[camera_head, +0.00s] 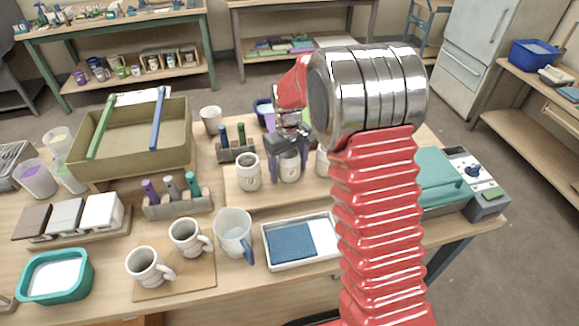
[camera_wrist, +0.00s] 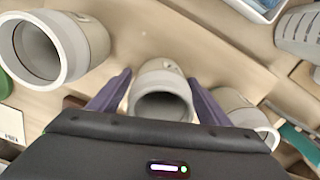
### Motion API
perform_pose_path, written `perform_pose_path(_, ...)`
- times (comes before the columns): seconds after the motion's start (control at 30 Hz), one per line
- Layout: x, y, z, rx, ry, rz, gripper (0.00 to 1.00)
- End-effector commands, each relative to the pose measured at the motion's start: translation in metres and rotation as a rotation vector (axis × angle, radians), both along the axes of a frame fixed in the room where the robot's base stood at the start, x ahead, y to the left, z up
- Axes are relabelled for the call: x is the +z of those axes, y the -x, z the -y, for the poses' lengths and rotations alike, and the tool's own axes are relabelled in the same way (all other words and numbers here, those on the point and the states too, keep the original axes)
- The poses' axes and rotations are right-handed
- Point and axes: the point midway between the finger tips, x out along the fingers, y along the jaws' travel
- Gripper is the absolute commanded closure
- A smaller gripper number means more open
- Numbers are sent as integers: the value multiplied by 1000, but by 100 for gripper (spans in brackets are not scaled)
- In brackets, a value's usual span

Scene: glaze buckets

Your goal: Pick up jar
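A white jar (camera_head: 290,170) with a small dark mark stands on a wooden board in the head view, in the middle of a row. In the wrist view this jar (camera_wrist: 160,78) shows its grey rim and hollow inside between the two purple fingers. My gripper (camera_head: 288,170) is open, with one finger on each side of the jar; it also shows in the wrist view (camera_wrist: 160,90). I cannot tell whether a finger touches it. A second jar (camera_head: 248,173) stands to its left. A third jar (camera_head: 322,163) stands to its right, partly hidden by my arm.
A pen holder (camera_head: 237,152) stands behind the jars. Mugs (camera_head: 186,238), a pitcher (camera_head: 233,234) and a white tray with blue cloth (camera_head: 330,258) are in front. In the wrist view, neighbouring jars (camera_wrist: 88,45) flank my fingers closely.

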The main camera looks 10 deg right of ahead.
Motion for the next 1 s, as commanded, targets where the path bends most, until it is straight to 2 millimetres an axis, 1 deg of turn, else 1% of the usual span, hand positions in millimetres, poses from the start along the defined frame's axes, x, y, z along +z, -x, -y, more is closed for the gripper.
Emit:
perform_pose_path(0.03,0,0,0,0,0,0,33)
perform_pose_path(0.07,0,0,0,0,0,0,35)
perform_pose_path(0.63,0,0,0,0,0,0,75)
perform_pose_path(0.87,1,0,0,0,0,1,75)
perform_pose_path(1.0,7,-1,0,0,0,2,75)
